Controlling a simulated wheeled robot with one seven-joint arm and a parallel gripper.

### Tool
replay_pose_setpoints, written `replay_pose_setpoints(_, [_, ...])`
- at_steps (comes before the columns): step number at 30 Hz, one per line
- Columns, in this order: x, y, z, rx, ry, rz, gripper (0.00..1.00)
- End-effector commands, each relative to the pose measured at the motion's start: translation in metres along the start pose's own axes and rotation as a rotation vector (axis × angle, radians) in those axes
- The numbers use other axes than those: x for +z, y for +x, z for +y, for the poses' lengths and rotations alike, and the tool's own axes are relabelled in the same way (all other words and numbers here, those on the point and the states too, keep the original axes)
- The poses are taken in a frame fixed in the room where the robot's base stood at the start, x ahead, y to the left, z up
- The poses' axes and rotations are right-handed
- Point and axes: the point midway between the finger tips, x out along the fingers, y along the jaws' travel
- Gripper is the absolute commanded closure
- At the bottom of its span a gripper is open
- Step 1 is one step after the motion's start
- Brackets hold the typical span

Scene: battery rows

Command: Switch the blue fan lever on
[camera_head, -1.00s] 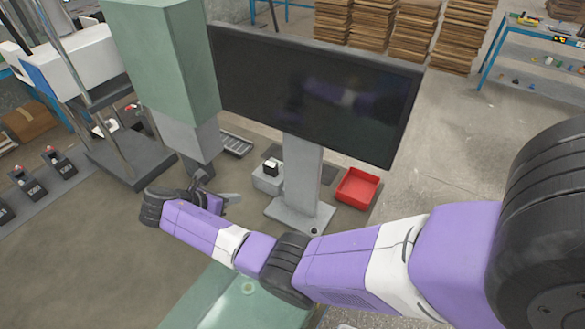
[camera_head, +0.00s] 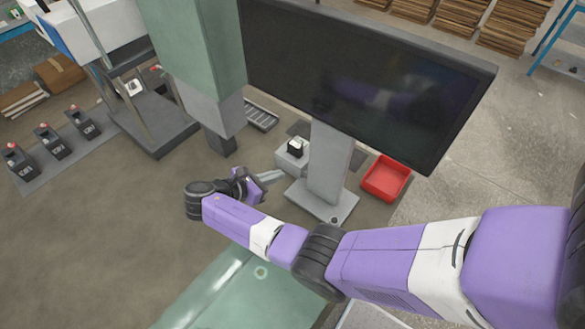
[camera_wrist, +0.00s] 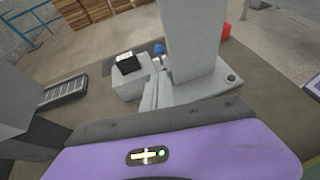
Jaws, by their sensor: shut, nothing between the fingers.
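A small blue knob (camera_wrist: 158,48) shows in the wrist view, just behind the grey fingers and left of the monitor's post. It may be the top of the fan lever; its base and position are hidden. I cannot make it out in the head view. My gripper (camera_head: 279,175) is shut and empty, its grey fingers pointing right, low in front of the monitor stand. In the wrist view the gripper (camera_wrist: 158,72) reaches up the picture, below the blue knob. I cannot tell whether it touches anything.
A monitor (camera_head: 370,80) stands on a grey post with a flat base (camera_head: 330,208). A light grey box (camera_head: 286,162) with a black-and-white top is beside it. A red tray (camera_head: 386,179) lies right. Several red-topped black units (camera_head: 52,142) stand left. A green column hangs near.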

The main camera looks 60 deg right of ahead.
Motion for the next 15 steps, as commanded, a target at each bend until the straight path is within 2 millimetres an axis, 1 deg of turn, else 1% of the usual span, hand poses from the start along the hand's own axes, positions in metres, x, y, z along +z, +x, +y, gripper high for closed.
replay_pose_setpoints(5, [-0.004,0.03,-0.001,-0.004,0.001,0.001,1.0])
replay_pose_setpoints(15, [-0.004,0.097,-0.001,-0.004,0.001,0.0,1.0])
